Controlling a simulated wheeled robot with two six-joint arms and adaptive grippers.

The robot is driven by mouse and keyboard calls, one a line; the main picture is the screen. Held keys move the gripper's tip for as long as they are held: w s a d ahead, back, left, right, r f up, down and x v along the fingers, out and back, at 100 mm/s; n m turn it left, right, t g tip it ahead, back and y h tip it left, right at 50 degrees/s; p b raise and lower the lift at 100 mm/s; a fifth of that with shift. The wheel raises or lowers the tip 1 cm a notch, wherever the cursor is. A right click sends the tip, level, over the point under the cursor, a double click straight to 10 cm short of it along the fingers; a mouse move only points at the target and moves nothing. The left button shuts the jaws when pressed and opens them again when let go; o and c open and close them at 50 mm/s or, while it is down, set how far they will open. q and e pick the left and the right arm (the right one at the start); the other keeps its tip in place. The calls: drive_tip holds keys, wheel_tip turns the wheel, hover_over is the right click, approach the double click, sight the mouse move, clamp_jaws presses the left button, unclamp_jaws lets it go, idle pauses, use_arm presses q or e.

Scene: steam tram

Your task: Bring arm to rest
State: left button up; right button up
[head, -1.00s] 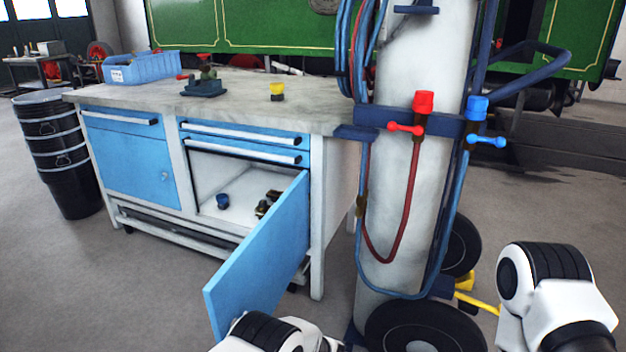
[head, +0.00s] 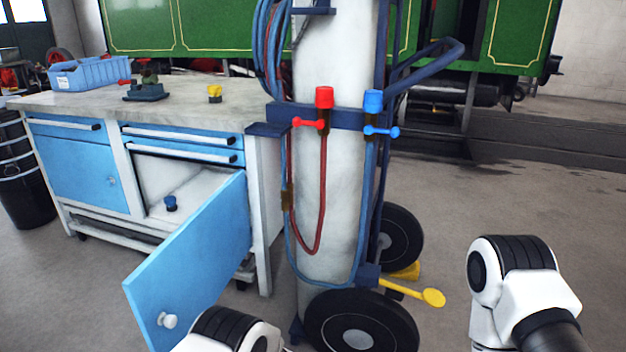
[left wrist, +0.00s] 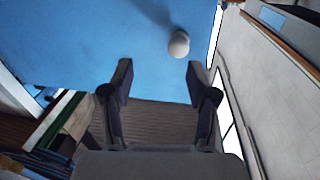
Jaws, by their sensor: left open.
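My left gripper (left wrist: 158,85) is open in the left wrist view, with nothing between its fingers. The blue cabinet door (left wrist: 90,45) is beyond its fingertips, with a round white knob (left wrist: 179,43) just ahead of and between the fingers. I cannot tell whether the fingers touch the door. In the head view the open door (head: 195,265) and its knob (head: 167,320) stand at the lower left. A white and black part of my left arm shows at the bottom edge; its gripper is out of that view. My right arm shows at the lower right, its gripper hidden.
A workbench (head: 95,103) with a blue bin (head: 88,73), a vise (head: 145,90) and a yellow-topped item (head: 214,93) stands left. A blue-capped item (head: 170,203) lies in the open cabinet. A wheeled cylinder cart (head: 330,225) blocks the middle. Floor right of it is clear.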

use_arm(q)
drive_tip(key=s+a+f+m+h, duration=0.6)
drive_tip(key=s+f+m+h, duration=0.3)
drive_tip(key=s+f+h, duration=0.15)
drive_tip(key=s+d+r+m+g+h, duration=0.1)
drive_tip(key=s+d+g+h, duration=0.25)
drive_tip(key=s, duration=0.85)
drive_tip(key=s+d+r+m+g+h, duration=0.15)
drive_tip(key=s+g, duration=0.25)
drive_tip(key=s, duration=0.8)
wheel_tip(320, 180, up, 26)
drive_tip(key=s+p, duration=0.2)
drive_tip(key=p, duration=2.4)
drive_tip(key=shift+d+h, duration=0.3)
drive_tip(key=shift+h, duration=0.05)
